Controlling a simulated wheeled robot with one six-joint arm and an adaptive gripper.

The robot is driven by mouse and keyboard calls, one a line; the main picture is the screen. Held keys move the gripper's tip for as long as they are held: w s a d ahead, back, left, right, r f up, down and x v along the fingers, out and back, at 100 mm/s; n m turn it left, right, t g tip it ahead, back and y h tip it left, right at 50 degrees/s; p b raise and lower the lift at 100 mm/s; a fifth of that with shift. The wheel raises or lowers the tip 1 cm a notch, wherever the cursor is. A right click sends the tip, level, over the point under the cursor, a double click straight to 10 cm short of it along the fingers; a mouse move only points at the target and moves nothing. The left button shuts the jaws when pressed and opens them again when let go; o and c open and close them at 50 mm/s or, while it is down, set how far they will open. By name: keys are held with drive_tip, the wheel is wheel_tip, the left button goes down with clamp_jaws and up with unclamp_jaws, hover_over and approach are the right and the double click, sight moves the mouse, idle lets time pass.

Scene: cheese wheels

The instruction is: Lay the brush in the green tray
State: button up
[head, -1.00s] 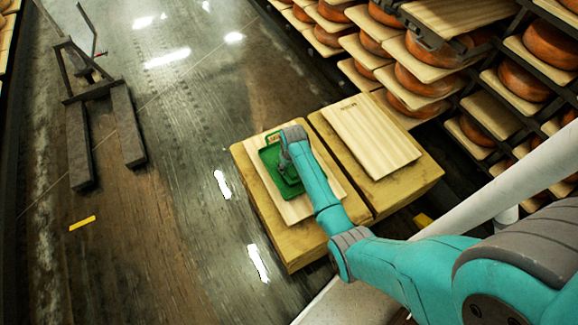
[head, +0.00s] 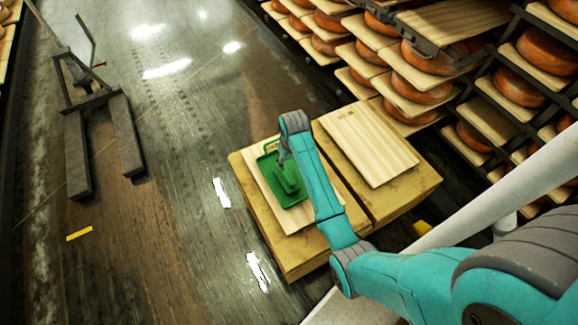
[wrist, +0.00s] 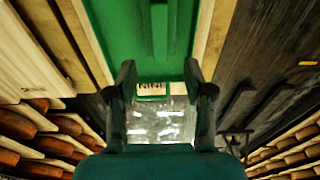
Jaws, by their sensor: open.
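The green tray (head: 268,163) lies on a pale board on top of the left wooden block. A long green thing that looks like the brush (head: 289,180) lies inside the tray, within its rim. My gripper (head: 283,158) is above the tray's far part, with its fingers apart and nothing between them. In the wrist view the open fingers of my gripper (wrist: 160,75) frame the tray's end. The tray floor (wrist: 119,35) fills the top of that view, and the brush (wrist: 160,28) runs lengthwise along it.
A second pale board (head: 370,142) lies on the right wooden block. Shelves of cheese wheels (head: 428,58) stand behind on the right. A dark pallet jack (head: 98,130) stands at left on open wet floor. A yellow floor mark (head: 79,234) is at lower left.

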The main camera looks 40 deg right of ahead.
drive_tip(key=s+a+f+n+t+h, duration=0.1)
drive_tip(key=s+a+f+t, duration=0.15)
drive_tip(key=s+a, duration=0.55)
drive_tip(key=s+a+f+t, duration=0.2)
drive_tip(key=s+a+t, duration=0.2)
drive_tip(key=s+a, duration=0.45)
drive_tip(key=s+a+r+n+t, duration=0.1)
drive_tip(key=s+a+r+t, duration=0.1)
drive_tip(key=s+r, duration=0.8)
drive_tip(key=s+a+r+n+t+y, duration=0.1)
drive_tip(key=s+a+r+t, duration=0.2)
drive_tip(key=s+r, duration=0.7)
wheel_tip(320, 180, up, 6)
drive_tip(key=shift+s+r+t, duration=0.15)
drive_tip(key=shift+s+t, duration=0.1)
drive_tip(key=shift+t, duration=0.7)
drive_tip(key=shift+a, duration=0.1)
